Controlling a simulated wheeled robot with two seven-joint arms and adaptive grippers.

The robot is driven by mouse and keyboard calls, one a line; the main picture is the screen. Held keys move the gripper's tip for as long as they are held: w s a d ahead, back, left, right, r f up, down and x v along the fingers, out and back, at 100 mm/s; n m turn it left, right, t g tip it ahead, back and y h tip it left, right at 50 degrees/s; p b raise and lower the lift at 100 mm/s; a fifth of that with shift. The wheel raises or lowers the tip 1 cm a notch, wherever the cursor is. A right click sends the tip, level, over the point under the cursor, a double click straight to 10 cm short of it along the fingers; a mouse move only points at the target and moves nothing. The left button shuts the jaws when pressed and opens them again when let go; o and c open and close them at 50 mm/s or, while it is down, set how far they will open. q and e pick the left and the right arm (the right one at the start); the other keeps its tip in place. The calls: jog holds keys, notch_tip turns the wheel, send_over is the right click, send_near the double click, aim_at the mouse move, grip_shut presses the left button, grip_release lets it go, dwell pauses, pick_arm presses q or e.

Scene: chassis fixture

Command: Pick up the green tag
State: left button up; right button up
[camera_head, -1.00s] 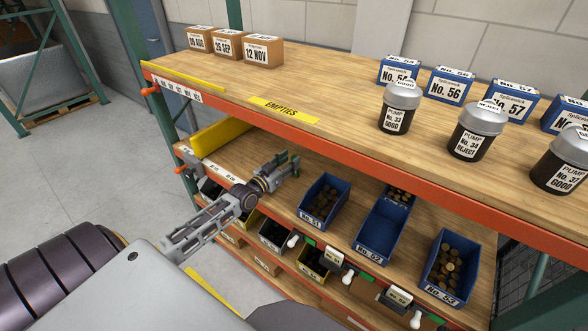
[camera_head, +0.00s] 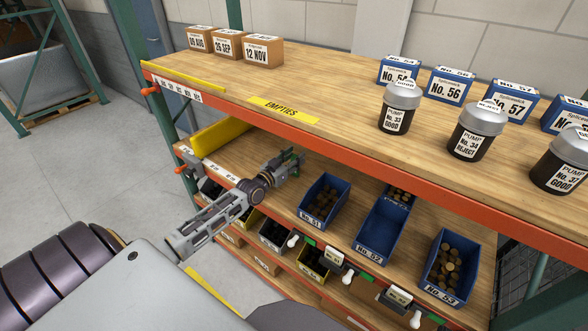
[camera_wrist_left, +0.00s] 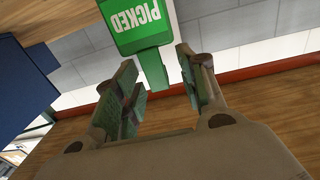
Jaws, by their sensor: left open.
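In the head view the left gripper (camera_head: 292,160) is over the middle shelf, beneath the upper shelf's orange edge. There I cannot tell the tag from the green finger pads. My right gripper is not in view.
Blue bins No. 51 (camera_head: 323,202), No. 52 (camera_head: 383,232) and No. 53 (camera_head: 449,265) stand right of the gripper. The upper shelf (camera_head: 330,95) overhangs, carrying boxes and pumps.

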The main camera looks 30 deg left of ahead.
pick_arm(q)
grip_shut()
jog(key=shift+r, duration=5)
